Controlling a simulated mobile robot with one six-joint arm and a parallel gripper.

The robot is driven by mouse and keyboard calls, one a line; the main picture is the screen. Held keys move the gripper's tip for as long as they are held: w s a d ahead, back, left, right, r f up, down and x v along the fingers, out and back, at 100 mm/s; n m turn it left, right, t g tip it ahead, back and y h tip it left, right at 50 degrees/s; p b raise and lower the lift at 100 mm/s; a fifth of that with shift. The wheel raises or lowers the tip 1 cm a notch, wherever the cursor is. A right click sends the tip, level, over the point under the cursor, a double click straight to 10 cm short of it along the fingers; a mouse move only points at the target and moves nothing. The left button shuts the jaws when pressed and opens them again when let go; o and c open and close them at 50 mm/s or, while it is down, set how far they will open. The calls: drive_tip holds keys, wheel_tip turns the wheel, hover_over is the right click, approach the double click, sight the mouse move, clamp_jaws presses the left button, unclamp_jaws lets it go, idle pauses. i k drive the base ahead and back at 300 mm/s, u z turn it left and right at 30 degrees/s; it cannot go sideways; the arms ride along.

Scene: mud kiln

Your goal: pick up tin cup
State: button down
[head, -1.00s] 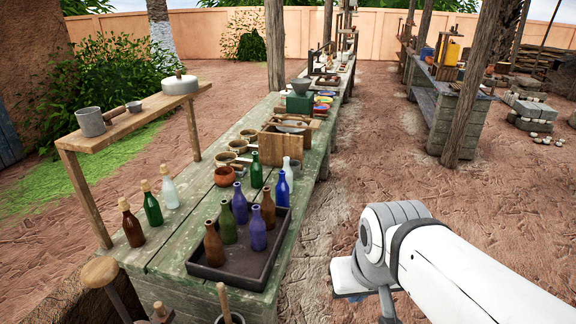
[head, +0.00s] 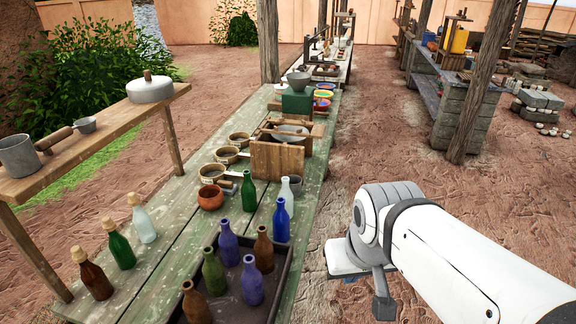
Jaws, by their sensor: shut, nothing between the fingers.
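A grey metal cup, which looks like the tin cup (head: 17,157), stands upright on the raised wooden shelf at the far left of the head view. My arm comes in from the lower right, far from both cups. What shows of my gripper (head: 383,303) hangs below the arm's end joint, over bare ground right of the long table. It is shut and empty, and partly hidden by the arm.
Below, the green table (head: 165,225) carries several bottles, a dark tray (head: 287,262) and an orange bowl (head: 211,197). Bare ground lies right of the table.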

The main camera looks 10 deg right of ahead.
sight(295, 181)
drive_tip(key=z, duration=1.55)
drive_tip(key=i, duration=2.6)
drive_tip(key=u, duration=1.05)
drive_tip(key=k, duration=0.1)
drive_tip(key=u, duration=2.2)
